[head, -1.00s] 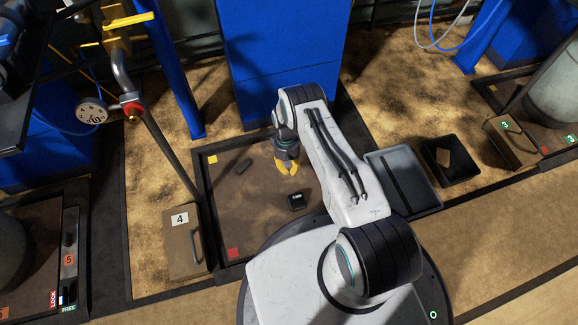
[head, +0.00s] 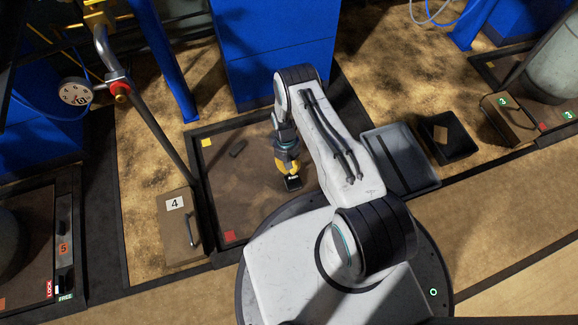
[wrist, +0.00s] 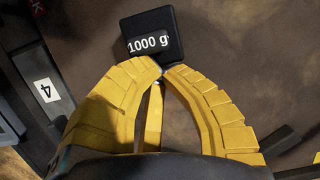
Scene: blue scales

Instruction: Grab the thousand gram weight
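The thousand gram weight (wrist: 174,24) is a small black block with a white "1000 g" label. It lies on the brown plate of a dark-framed scale platform (head: 240,195). In the head view the weight (head: 293,184) sits just below my gripper (head: 288,169). In the wrist view my gripper (wrist: 161,70) has three yellow fingers whose tips come together at the near edge of the weight. The fingers look closed with nothing between them, and the block is beyond the tips. Whether the tips touch it I cannot tell.
A box marked 4 (head: 180,235) stands at the plate's left, near a slanted pole with a dial (head: 76,93). Grey (head: 415,150) and black trays (head: 462,143) are at the right.

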